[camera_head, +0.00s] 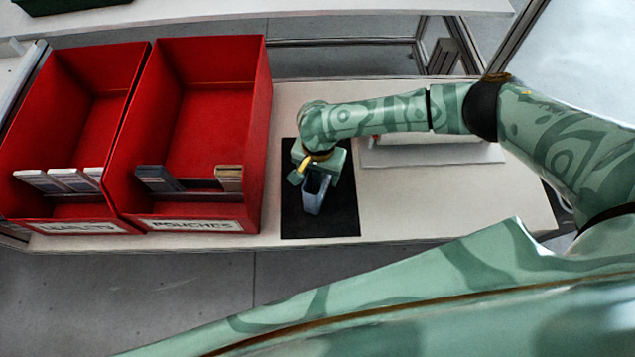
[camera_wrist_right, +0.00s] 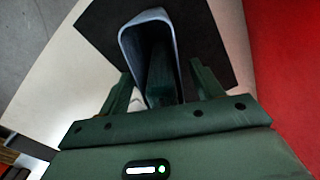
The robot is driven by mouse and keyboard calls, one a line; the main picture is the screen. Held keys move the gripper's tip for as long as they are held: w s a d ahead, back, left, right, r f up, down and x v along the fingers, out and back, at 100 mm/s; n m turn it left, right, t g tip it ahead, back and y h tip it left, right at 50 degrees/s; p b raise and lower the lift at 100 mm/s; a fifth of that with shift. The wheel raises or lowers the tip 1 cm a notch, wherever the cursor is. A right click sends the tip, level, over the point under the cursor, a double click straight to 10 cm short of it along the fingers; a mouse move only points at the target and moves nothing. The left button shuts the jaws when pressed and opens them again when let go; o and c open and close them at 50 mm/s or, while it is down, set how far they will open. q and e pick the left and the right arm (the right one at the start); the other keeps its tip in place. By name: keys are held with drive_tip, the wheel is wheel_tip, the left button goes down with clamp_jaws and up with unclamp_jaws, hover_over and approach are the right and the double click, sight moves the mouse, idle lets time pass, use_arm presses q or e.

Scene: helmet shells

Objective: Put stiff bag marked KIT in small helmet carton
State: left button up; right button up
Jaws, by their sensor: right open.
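A blue-grey, open-topped holder (camera_head: 315,193) stands on a black mat (camera_head: 335,222); no KIT mark is readable on it, so I cannot tell if it is the stiff bag. My right gripper (camera_head: 312,176) is at it, over the mat. In the right wrist view the holder's rim (camera_wrist_right: 148,18) rises between the two spread fingers of my right gripper (camera_wrist_right: 163,85). The jaws are open; whether a finger touches it is unclear. I cannot make out a small helmet carton. My left gripper is not in view.
Two red bins stand left of the mat: the left bin (camera_head: 115,70) holds several pale packets (camera_head: 72,180), the right one (camera_head: 255,110), labelled POUCHES, a dark packet (camera_head: 157,178) and a tan one (camera_head: 229,177). A white flat piece (camera_head: 430,153) lies right, partly behind my arm.

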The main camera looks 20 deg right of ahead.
drive_tip(key=shift+f, duration=0.9)
drive_tip(key=shift+r, duration=0.15)
drive_tip(key=c, duration=1.3)
drive_tip(key=shift+r, duration=0.15)
